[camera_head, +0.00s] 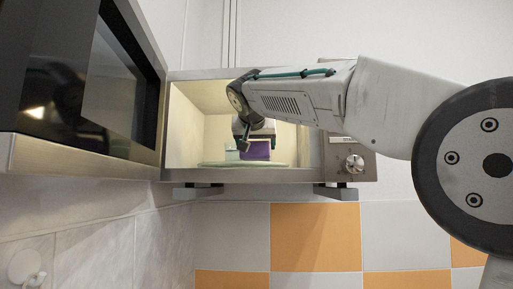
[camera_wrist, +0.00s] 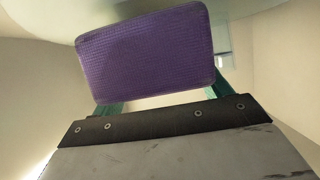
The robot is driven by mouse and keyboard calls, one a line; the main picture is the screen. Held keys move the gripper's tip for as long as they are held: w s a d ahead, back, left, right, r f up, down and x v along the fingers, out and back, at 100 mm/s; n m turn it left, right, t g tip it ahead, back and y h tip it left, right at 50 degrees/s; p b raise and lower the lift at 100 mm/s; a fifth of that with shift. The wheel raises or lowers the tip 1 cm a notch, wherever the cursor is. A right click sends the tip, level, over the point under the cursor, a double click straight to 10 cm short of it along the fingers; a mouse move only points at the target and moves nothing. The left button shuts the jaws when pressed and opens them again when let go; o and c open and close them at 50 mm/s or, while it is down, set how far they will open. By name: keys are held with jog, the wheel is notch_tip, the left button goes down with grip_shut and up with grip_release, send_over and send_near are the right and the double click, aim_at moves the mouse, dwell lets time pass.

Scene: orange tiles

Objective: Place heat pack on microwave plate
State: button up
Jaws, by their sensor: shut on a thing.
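The purple heat pack (camera_head: 256,150) is inside the open microwave (camera_head: 175,125), just above the plate; I cannot tell whether it touches it. The round, pale greenish plate (camera_head: 240,165) lies on the cavity floor. My gripper (camera_head: 251,151) reaches in through the front opening and is shut on the heat pack. In the wrist view the flat, textured purple pack (camera_wrist: 145,52) lies across the green fingers, and their tips are mostly hidden behind it.
The microwave door (camera_head: 85,85) stands wide open at the left. A panel with a round knob (camera_head: 354,163) is right of the opening. The cream cavity walls are close around my gripper. Orange and white tiles (camera_head: 315,237) cover the area below.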

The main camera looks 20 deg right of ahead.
jog(key=shift+f, duration=0.5)
jog(key=o, duration=1.5)
jog(key=shift+f, duration=0.15)
jog(key=shift+s+r, duration=0.2)
jog(key=v, duration=1.1)
jog(key=shift+s+a+r, duration=0.15)
jog(key=shift+s+a, duration=0.05)
jog(key=shift+s, duration=0.05)
